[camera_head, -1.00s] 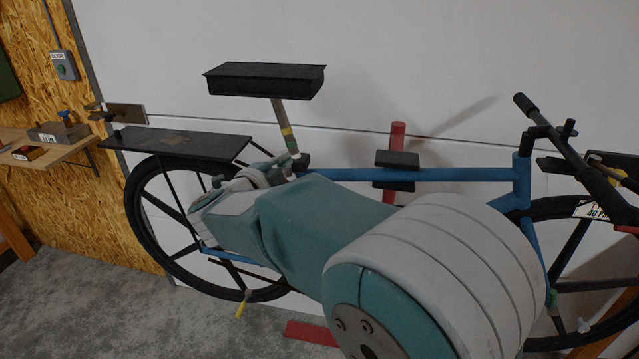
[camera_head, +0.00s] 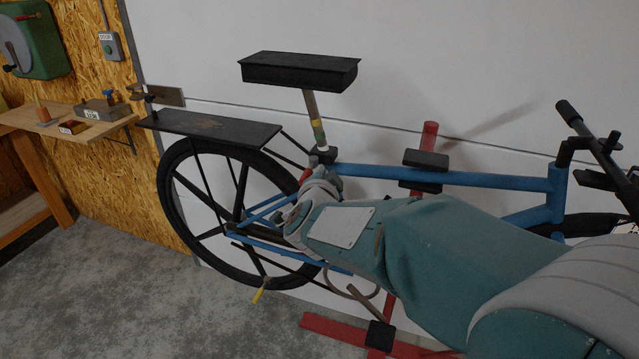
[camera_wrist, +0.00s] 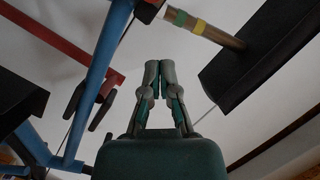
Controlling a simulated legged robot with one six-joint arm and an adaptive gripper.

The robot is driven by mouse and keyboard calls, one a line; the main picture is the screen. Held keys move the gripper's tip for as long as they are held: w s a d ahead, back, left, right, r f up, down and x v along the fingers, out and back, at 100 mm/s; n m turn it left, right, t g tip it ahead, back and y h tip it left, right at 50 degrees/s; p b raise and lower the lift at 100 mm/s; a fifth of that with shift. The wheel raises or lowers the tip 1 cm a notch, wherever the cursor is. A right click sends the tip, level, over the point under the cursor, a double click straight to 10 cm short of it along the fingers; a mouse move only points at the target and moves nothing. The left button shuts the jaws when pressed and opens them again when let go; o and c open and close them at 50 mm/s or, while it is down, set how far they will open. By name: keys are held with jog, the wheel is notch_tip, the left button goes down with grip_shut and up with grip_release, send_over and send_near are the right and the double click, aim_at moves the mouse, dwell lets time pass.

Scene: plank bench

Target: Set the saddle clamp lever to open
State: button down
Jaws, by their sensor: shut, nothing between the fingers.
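The saddle clamp (camera_head: 323,155) is a small black collar at the foot of the seat post (camera_head: 316,118), where the post enters the blue frame. In the wrist view the black clamp (camera_wrist: 148,10) shows at the top edge. A small red piece (camera_head: 306,174) shows just below the clamp, beside my gripper; I cannot tell if it is the lever. The lever's position is unclear. My gripper (camera_head: 322,182) is just below the clamp in the head view. In the wrist view my gripper (camera_wrist: 160,65) is shut and empty, its tips apart from the clamp.
The black saddle (camera_head: 300,72) is above, and the rear rack (camera_head: 210,132) is at left. The blue top tube (camera_head: 440,176) runs right past a red stand (camera_head: 430,135). A wooden shelf (camera_head: 75,130) with small items is far left. Grey floor (camera_head: 120,290) is open at lower left.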

aim_at(312, 167)
jog(key=w+a+f, duration=0.2)
jog(key=w+f, duration=0.1)
jog(key=shift+a, duration=0.2)
jog(key=shift+r, duration=0.1)
